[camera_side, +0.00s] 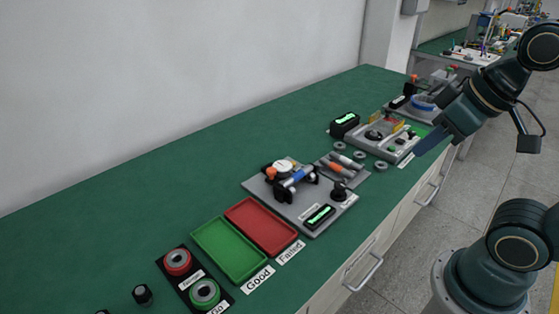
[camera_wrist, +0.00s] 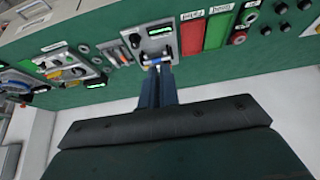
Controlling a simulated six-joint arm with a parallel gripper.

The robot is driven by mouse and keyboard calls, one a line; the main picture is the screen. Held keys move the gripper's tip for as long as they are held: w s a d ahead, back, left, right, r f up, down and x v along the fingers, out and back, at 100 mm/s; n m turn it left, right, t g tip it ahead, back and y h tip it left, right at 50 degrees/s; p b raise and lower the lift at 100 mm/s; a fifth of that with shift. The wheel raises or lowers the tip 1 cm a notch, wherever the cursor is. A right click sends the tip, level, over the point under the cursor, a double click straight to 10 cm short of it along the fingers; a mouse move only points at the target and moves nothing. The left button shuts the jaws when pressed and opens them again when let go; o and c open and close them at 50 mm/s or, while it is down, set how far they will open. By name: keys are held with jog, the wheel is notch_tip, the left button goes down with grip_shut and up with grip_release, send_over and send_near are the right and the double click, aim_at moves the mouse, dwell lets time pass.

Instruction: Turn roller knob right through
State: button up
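A black knob (camera_side: 338,189) stands upright on the right corner of a grey station plate (camera_side: 262,192); no readable label marks it as the roller knob. The plate also bears a black fixture (camera_side: 290,186) with white, orange and blue parts, and a black box with a lit green display (camera_side: 319,216). In the wrist view, this station (camera_wrist: 142,33) lies beyond the fingers. My gripper (camera_side: 432,141) is up at the right, over the bench's right edge and apart from the knob. In the wrist view, its dark blue fingers (camera_wrist: 158,84) look close together; any gap is unclear.
Red (camera_side: 262,226) and green (camera_side: 228,249) trays lie left of the plate. Red and green buttons (camera_side: 191,279) are nearer the front. A small tray of tools (camera_side: 341,169) and a second grey station (camera_side: 377,137) stand to the right. The green bench top (camera_side: 130,190) is clear toward the wall.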

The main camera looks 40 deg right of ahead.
jog(key=o, duration=0.7)
jog(key=shift+w, duration=0.1)
jog(key=shift+o, duration=1.4)
jog(key=shift+w+r+n, duration=0.15)
jog(key=shift+w+n, duration=0.1)
jog(key=shift+n, duration=0.05)
jog(key=w+d+f+n+g+y, duration=0.1)
jog(key=w+d+n+g, duration=0.1)
jog(key=w+n, duration=0.45)
jog(key=w+d+f+n+g+y, duration=0.1)
jog(key=w+d+n+g, duration=0.15)
jog(key=w+n, duration=0.4)
jog(key=w+d+f+n+g+y, duration=0.2)
jog(key=w+d+f+n+g, duration=0.1)
jog(key=w+d+f+n, duration=0.6)
jog(key=d+f, duration=0.3)
jog(key=shift+w+f, duration=0.3)
jog(key=shift+f, duration=0.05)
